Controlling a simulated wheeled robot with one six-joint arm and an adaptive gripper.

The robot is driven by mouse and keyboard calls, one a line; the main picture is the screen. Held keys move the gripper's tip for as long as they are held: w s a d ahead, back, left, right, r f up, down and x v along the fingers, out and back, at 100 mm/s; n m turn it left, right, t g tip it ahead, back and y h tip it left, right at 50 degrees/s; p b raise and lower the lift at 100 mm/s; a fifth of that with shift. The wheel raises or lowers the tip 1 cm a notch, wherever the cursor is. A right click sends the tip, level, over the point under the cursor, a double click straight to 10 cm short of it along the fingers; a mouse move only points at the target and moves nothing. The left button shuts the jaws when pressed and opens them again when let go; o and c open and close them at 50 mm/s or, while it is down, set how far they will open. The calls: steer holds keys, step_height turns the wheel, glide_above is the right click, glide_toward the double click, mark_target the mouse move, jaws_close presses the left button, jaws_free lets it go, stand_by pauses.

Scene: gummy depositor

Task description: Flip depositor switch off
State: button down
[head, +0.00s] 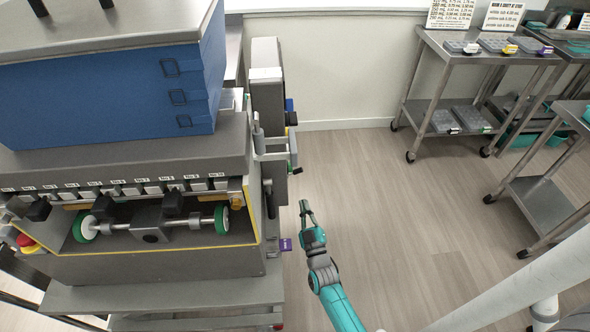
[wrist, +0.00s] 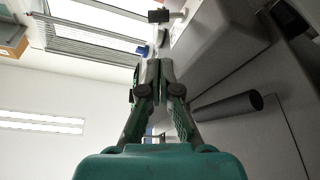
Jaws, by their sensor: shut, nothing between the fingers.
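The depositor (head: 130,265) is a large grey machine with a blue hopper (head: 110,95) on top, filling the left of the head view. A tall grey box (head: 267,85) stands on its right side, with a small blue part (head: 289,104) and a black knob (head: 291,119) on its right face. I cannot tell which part is the switch. My gripper (head: 305,208) is shut and empty, right of the machine and apart from it in the head view. In the wrist view my gripper (wrist: 161,64) points toward a grey housing (wrist: 220,35) with a black-ended knob (wrist: 158,16).
A red button (head: 25,241) sits at the machine's front left. A purple tag (head: 286,244) sticks out at its lower right. Steel carts (head: 480,58) with trays stand at the back right. The wooden floor (head: 400,200) between is clear. A dark cylinder (wrist: 228,107) shows in the wrist view.

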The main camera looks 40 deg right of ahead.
mark_target(296, 172)
steer(key=shift+w+d, duration=0.3)
steer(key=shift+w, duration=0.05)
steer(key=x, duration=1)
steer(key=shift+s+r, duration=0.1)
steer(key=shift+r, duration=0.05)
